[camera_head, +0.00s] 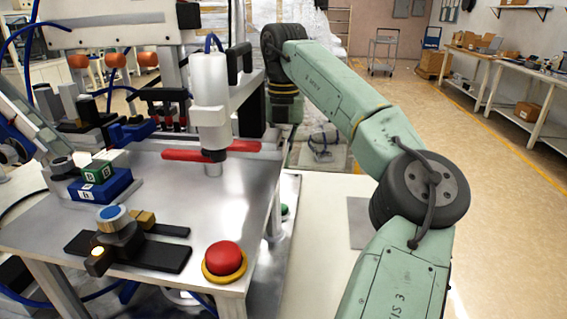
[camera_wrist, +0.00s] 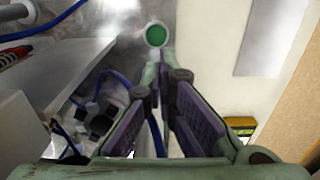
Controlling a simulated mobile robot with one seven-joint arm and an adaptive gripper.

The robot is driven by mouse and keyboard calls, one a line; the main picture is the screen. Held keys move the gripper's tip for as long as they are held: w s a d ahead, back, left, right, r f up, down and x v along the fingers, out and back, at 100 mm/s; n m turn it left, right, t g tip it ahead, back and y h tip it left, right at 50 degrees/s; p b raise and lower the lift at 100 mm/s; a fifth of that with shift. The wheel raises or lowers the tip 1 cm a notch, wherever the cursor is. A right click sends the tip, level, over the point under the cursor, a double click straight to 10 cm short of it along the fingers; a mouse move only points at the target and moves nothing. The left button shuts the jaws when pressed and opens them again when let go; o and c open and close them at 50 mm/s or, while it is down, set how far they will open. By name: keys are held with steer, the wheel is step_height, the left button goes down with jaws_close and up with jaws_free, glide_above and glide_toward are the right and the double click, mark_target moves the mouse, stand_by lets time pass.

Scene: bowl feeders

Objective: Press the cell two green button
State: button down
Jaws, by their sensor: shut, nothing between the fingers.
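A round green button (camera_wrist: 156,35) with a pale rim is in the wrist view, just beyond the tips of my gripper (camera_wrist: 160,68). My gripper is shut with nothing between its fingers, and its tips point toward the button. I cannot tell whether the tips touch the button or stop short of it. In the head view a small part of a green button (camera_head: 285,209) shows low beside the right edge of the metal table. I see no label naming the cell. My gripper is hard to make out in the head view.
The metal table (camera_head: 190,205) carries a red button (camera_head: 224,257) on a yellow ring, a black fixture (camera_head: 150,250) and a blue block with a green cube (camera_head: 98,172). A white cylinder (camera_head: 210,95) stands above the table. Blue cables (camera_wrist: 75,140) lie left of my gripper.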

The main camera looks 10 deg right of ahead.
mark_target(283, 207)
step_height(283, 207, down, 12)
steer(key=shift+r+p, duration=0.2)
steer(key=shift+p, duration=0.55)
steer(key=shift+f, duration=0.15)
